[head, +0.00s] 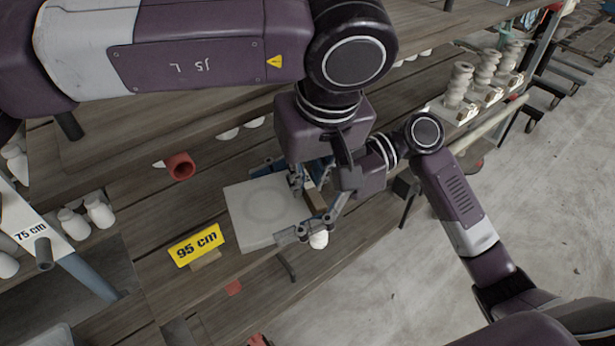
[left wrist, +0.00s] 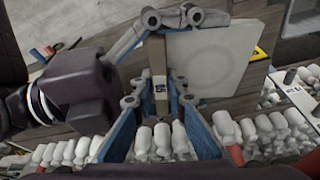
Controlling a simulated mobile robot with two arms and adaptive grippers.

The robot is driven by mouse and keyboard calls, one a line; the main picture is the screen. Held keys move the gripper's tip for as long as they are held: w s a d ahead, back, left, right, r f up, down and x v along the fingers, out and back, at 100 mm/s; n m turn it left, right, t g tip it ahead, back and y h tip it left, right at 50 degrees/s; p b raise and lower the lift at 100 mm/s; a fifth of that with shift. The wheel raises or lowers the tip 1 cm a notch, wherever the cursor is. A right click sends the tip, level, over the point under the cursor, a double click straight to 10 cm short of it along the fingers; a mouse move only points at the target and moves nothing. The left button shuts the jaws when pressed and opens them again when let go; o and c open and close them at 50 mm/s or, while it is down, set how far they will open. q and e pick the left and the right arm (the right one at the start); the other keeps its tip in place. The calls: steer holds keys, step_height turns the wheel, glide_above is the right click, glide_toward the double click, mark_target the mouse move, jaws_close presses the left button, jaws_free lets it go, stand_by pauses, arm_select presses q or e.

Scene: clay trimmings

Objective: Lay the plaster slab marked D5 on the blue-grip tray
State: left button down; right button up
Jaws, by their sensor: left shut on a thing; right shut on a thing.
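A pale square plaster slab (head: 262,215) with a faint ring on its face is held above the wooden shelf boards. It also shows in the left wrist view (left wrist: 212,60). A brown wooden strip (left wrist: 158,62) with a small white label runs along its edge; the label is only partly legible. My left gripper (head: 318,188) is shut at this edge, its fingers (left wrist: 158,103) at the labelled strip. My right gripper (head: 304,232) is shut at the slab too, with its fingers (left wrist: 172,18) at the far end of the strip. I cannot make out a blue-grip tray.
A yellow "95 cm" sign (head: 196,244) and a red ring (head: 180,166) are left of the slab. White twisted pieces (head: 460,85) stand at the upper right. Many white pieces (left wrist: 160,140) line a shelf in the left wrist view. Open floor (head: 400,290) lies at lower right.

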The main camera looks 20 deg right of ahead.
steer(key=o, duration=1.4)
steer(key=shift+a+r, duration=0.1)
